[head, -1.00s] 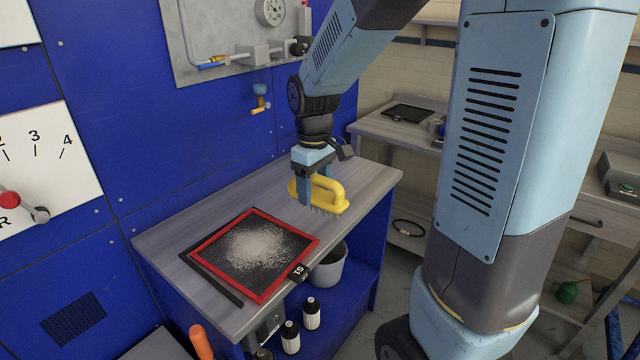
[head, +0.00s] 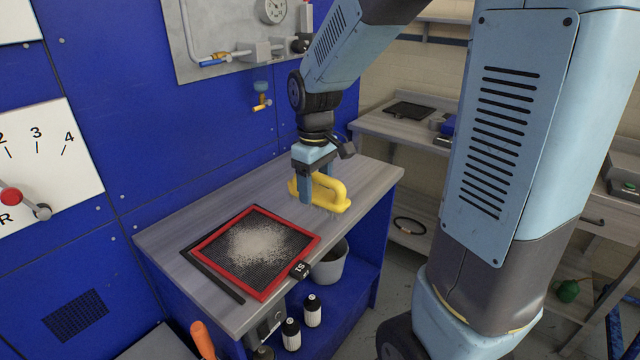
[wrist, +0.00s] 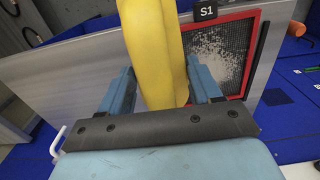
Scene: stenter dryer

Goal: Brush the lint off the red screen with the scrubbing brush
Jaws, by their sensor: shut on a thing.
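The scrubbing brush (head: 326,190) has a yellow body with a loop handle and bristles facing down. My gripper (head: 318,190) is shut on it and holds it above the bench, to the right of the red screen and apart from it. In the wrist view the yellow brush (wrist: 158,50) sits between the two blue fingers (wrist: 160,92). The red screen (head: 205,246) lies flat on the bench, a red frame around dark mesh with a black S1 tag at its front right corner. A broad patch of pale lint (head: 255,243) covers the middle of the mesh.
The grey bench (head: 180,228) has free room behind and right of the screen. A dark strip (head: 212,277) lies along the screen's left side. A grey bucket (head: 329,265) and white bottles (head: 312,312) stand below the front edge. A blue panel wall rises behind.

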